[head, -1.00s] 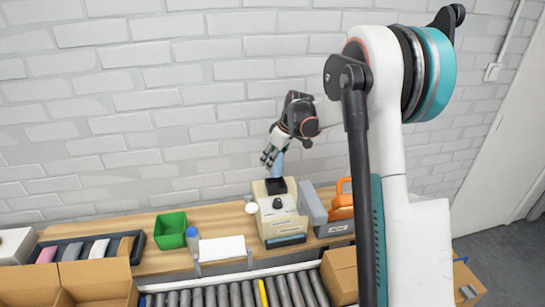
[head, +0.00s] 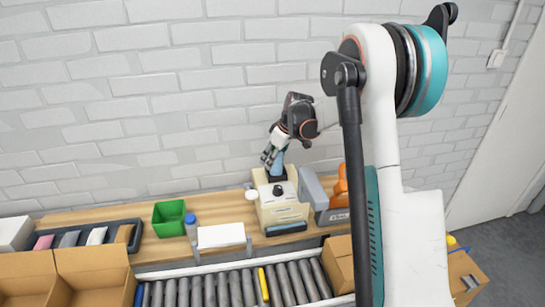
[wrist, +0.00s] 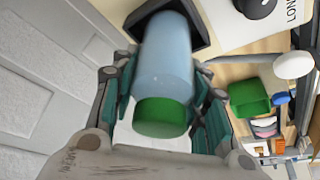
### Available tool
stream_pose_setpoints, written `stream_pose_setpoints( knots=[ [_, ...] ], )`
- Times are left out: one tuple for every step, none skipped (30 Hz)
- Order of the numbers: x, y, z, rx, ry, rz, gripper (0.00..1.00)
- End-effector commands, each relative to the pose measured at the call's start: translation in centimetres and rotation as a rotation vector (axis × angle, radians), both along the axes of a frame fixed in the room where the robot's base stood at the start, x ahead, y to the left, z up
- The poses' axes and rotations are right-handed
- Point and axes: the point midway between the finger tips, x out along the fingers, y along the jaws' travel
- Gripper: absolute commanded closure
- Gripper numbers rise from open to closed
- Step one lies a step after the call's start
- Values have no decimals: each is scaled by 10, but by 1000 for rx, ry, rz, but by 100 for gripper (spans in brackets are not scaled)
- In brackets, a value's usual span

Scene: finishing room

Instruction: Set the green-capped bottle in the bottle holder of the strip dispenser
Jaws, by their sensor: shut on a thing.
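The green-capped bottle (wrist: 165,75) has a pale blue body and its green cap points toward the wrist camera. My gripper (wrist: 165,100) is shut around the body near the cap; in the head view my gripper (head: 270,157) is above the back of the dispenser. The strip dispenser (head: 282,213) is a beige box on the bench. Its black square bottle holder (wrist: 203,38) shows around the bottle's far end. The bottle (head: 278,163) stands roughly upright over the holder. Whether its base is inside or just above cannot be told; the bottle hides the holder's middle.
A grey and orange device (head: 338,200) stands close right of the dispenser. A white round lid (head: 251,194), a green bin (head: 168,217) and a blue-capped bottle (head: 191,227) are to the left. A roller conveyor (head: 220,290) and cardboard boxes (head: 95,275) lie in front.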

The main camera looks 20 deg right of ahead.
Motion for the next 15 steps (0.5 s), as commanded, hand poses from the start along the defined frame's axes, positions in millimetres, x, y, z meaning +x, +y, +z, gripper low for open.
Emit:
stream_pose_setpoints(
  knots=[
    [0,0,0,0,0,0,88],
    [0,0,0,0,0,0,88],
    [0,0,0,0,0,0,88],
    [0,0,0,0,0,0,88],
    [0,0,0,0,0,0,88],
    [0,0,0,0,0,0,88],
    [0,0,0,0,0,0,88],
    [0,0,0,0,0,0,88],
    [0,0,0,0,0,0,88],
    [0,0,0,0,0,0,88],
    [0,0,0,0,0,0,88],
    [0,0,0,0,0,0,88],
    [0,0,0,0,0,0,88],
    [0,0,0,0,0,0,52],
    [0,0,0,0,0,0,43]
  ],
)
